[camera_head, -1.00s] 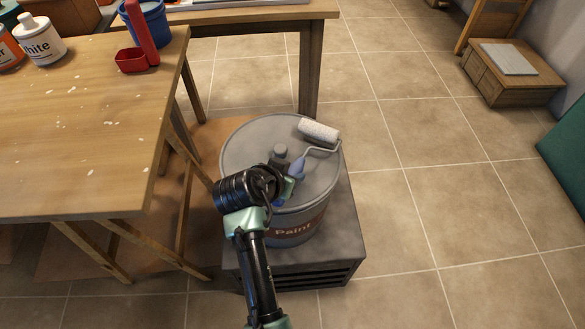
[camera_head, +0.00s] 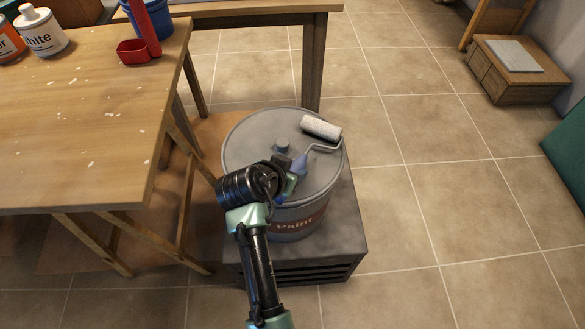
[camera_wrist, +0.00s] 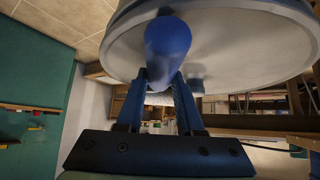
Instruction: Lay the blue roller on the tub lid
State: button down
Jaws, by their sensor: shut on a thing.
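The blue roller has a blue handle (camera_head: 300,164), a bent wire frame and a white sleeve (camera_head: 321,128). It lies across the right part of the round grey tub lid (camera_head: 246,146), the sleeve near the far right rim. Whether it touches the lid cannot be told. My gripper (camera_head: 290,178) is shut on the handle, low over the near part of the lid, on the near side of the lid's knob (camera_head: 282,146). In the wrist view the handle's blue end (camera_wrist: 168,40) sits between my fingers, with the pale lid (camera_wrist: 245,45) behind it.
The paint tub (camera_head: 300,222) stands on a dark slatted crate (camera_head: 340,245).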

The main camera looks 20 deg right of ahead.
jog(key=shift+c, duration=2.3)
grip_release()
jog(key=shift+f, duration=0.1)
jog(key=p+v, duration=0.2)
jog(key=v, duration=1.1)
jog(key=shift+d, duration=0.1)
